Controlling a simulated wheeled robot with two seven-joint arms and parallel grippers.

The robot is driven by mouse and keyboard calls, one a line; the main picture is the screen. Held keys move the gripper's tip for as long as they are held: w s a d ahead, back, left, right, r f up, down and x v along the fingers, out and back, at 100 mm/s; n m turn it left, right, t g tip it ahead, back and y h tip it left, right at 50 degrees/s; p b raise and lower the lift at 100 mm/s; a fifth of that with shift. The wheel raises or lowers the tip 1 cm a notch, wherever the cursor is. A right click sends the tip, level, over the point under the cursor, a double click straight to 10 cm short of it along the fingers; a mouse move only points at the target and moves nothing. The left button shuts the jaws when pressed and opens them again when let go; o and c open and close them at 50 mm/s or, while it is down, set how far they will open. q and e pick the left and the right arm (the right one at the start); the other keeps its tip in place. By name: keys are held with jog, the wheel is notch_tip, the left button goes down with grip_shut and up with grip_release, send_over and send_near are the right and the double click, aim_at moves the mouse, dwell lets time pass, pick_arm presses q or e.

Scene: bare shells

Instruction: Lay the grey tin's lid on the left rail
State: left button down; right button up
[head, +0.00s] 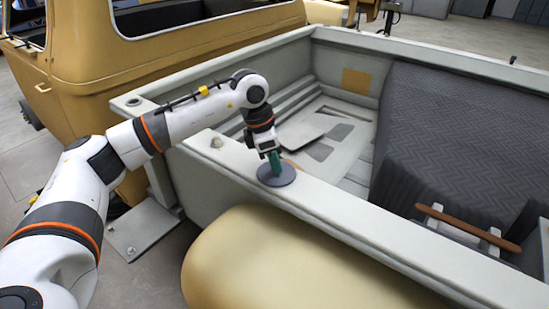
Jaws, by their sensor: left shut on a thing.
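My left gripper (274,160) reaches in from the left and points down over the near rail (340,214) of the truck bed. Its green fingers are shut on the grey round lid (277,177), gripping it from above. The lid is about level and lies on or just above the rail's top face; I cannot tell whether it touches. I cannot make out the grey tin itself. My right gripper is not in view.
The open bed holds a dark ribbed cover (450,135) and a brown bar (468,228). A small knob (216,142) stands on the rail left of the lid. A yellow cab (170,50) is behind my arm. The rail right of the lid is clear.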

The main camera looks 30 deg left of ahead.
aim_at(262, 173)
pick_arm(q)
jog(key=c, duration=1.7)
grip_release()
jog(key=shift+f, duration=0.2)
jog(key=o, duration=0.5)
jog(key=shift+c, duration=0.2)
jog(key=shift+r, duration=0.15)
jog(key=shift+r, duration=0.2)
jog(key=b+v, duration=0.2)
jog(key=v, duration=0.9)
jog(key=shift+r+b, duration=0.4)
jog(key=shift+s+a, duration=0.1)
